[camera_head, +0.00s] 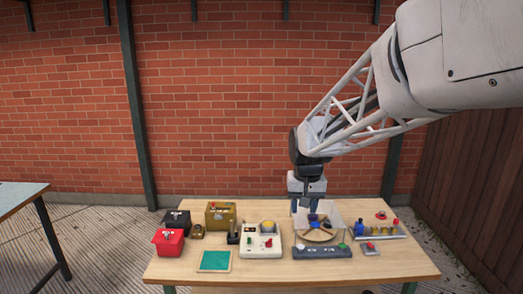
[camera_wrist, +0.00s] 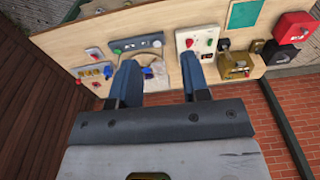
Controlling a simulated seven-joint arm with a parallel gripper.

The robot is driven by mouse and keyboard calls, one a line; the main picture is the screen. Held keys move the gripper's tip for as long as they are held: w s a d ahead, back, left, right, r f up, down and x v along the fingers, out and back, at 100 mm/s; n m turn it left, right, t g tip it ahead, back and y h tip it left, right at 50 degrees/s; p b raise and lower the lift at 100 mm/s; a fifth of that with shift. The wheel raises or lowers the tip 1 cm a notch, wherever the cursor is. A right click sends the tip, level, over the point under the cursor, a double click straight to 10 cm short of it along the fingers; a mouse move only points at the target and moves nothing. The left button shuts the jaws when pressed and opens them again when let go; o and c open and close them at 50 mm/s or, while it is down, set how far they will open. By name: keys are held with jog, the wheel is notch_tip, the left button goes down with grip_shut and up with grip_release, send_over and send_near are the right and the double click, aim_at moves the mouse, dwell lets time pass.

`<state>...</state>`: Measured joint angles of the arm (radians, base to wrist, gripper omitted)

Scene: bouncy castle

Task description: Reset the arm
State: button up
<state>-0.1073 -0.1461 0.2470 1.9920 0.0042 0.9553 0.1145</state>
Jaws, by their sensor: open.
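My arm reaches in from the upper right, and my gripper (camera_head: 308,206) points down over the right-centre of the wooden table (camera_head: 180,265). Its two blue fingers stand apart with nothing held; they also show in the wrist view (camera_wrist: 159,62). Below and close to the fingers is a round wooden wheel (camera_head: 318,236) with a clear cover around it. The fingers overlap this cover in the head view, and I cannot tell whether they touch it.
A grey button panel (camera_head: 322,252) lies in front of the wheel. A white control box (camera_head: 260,244), a brass box (camera_head: 221,215), a red box (camera_head: 168,241) and a green board (camera_head: 215,261) stand to the left. A switch strip (camera_head: 376,231) lies right. A brick wall rises behind.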

jog(key=s+d, duration=0.3)
jog(key=s, duration=1.3)
jog(key=s+d+t, duration=0.1)
jog(key=s+d, duration=0.3)
jog(key=s, duration=1.1)
jog(key=shift+s+f+t, duration=0.25)
jog(key=shift+s+t, duration=0.05)
jog(key=shift+s, duration=0.05)
